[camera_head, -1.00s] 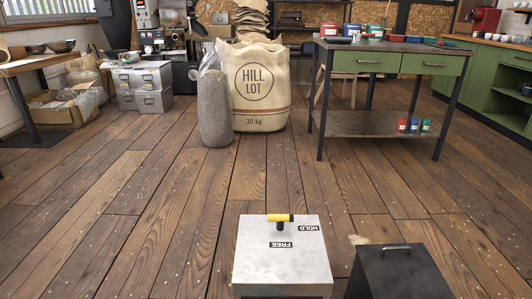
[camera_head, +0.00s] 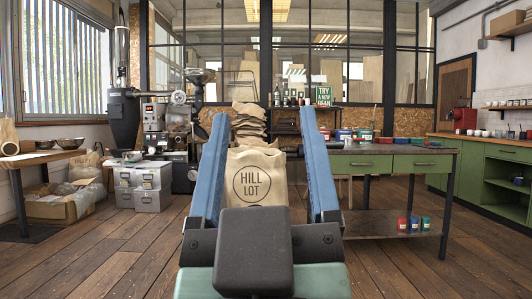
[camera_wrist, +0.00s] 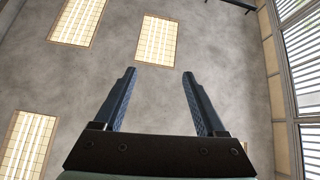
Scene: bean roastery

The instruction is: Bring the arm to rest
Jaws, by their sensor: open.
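My gripper (camera_head: 262,135) stands upright in the middle of the head view, close to the camera. Its two blue fingers are spread wide apart with nothing between them. In the wrist view my gripper (camera_wrist: 158,75) is also open and empty. It points up at the grey ceiling (camera_wrist: 220,50) with its bright light panels (camera_wrist: 157,40). In the head view the gripper hides part of the room behind it.
A "HILL LOT" sack (camera_head: 257,180) stands on the floor beyond my gripper. A green-drawered table (camera_head: 372,161) is to the right, green cabinets (camera_head: 487,165) further right. Grey metal boxes (camera_head: 143,185) and a cardboard box (camera_head: 62,205) are left. Wooden floor (camera_head: 90,255) is open front left.

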